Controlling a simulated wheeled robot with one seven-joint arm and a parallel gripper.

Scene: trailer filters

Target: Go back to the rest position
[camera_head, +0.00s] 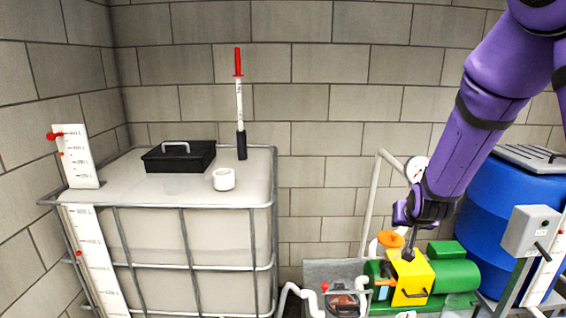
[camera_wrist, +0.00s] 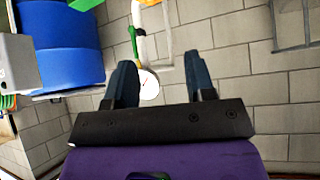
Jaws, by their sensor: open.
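My gripper (camera_head: 404,213) is at the lower end of my purple arm, right of centre in the head view. It hangs in front of the block wall, above a yellow box (camera_head: 411,277) with a dark upright rod. I cannot tell whether the rod touches it. In the wrist view, my gripper (camera_wrist: 160,75) has its two dark fingers spread wide apart. Nothing is held between them. A round white gauge (camera_wrist: 148,84) shows beyond the fingers; it also shows in the head view (camera_head: 416,169).
A caged white tank (camera_head: 160,240) stands left, bearing a black box (camera_head: 180,156), a white cup (camera_head: 223,179) and a red-tipped upright tool (camera_head: 239,105). A blue drum (camera_head: 510,225), green motor (camera_head: 455,273) and grey control box (camera_head: 530,231) crowd the right. Open space lies above the tank.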

